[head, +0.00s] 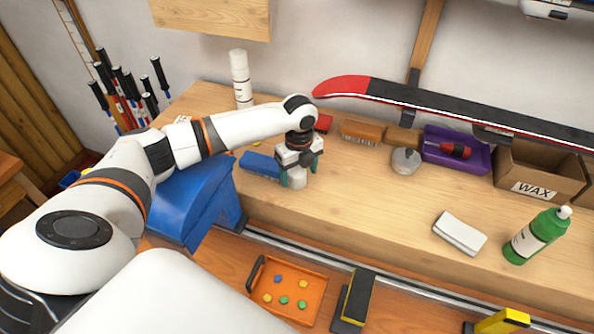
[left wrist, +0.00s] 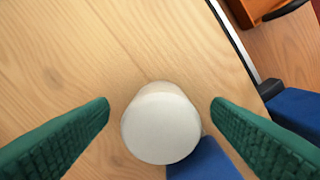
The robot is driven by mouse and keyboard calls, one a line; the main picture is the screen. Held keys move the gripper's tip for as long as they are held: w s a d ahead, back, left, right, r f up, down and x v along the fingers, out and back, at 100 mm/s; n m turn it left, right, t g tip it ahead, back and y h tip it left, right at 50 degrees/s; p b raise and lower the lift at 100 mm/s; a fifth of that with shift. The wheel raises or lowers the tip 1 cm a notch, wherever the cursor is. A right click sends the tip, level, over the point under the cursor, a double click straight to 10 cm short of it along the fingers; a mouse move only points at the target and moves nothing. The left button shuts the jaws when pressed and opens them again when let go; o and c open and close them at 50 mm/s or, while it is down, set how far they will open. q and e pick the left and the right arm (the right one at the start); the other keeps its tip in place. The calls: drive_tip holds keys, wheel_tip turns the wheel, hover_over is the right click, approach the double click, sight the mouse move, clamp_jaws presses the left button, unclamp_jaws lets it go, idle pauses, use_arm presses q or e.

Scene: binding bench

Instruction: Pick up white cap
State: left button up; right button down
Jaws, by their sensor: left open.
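The white cap (head: 297,180) stands on the wooden bench, below my left gripper (head: 299,172) in the head view. In the left wrist view the white cap (left wrist: 160,128) shows as a pale round top with a short side, seen from above. My left gripper (left wrist: 161,103) is open, with one green finger on each side of the cap. A gap shows between each finger and the cap, and nothing is held. My right gripper is in neither view.
A blue block (head: 260,165) lies close to the cap, also seen in the left wrist view (left wrist: 205,162). A white bottle (head: 240,80), a grey round object (head: 406,161), a purple tray (head: 476,166) and a green bottle (head: 537,238) stand on the bench (head: 370,205). The middle front is mostly clear.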

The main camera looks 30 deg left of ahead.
use_arm(q)
drive_tip(key=shift+f, duration=0.75)
drive_tip(key=c, duration=0.7)
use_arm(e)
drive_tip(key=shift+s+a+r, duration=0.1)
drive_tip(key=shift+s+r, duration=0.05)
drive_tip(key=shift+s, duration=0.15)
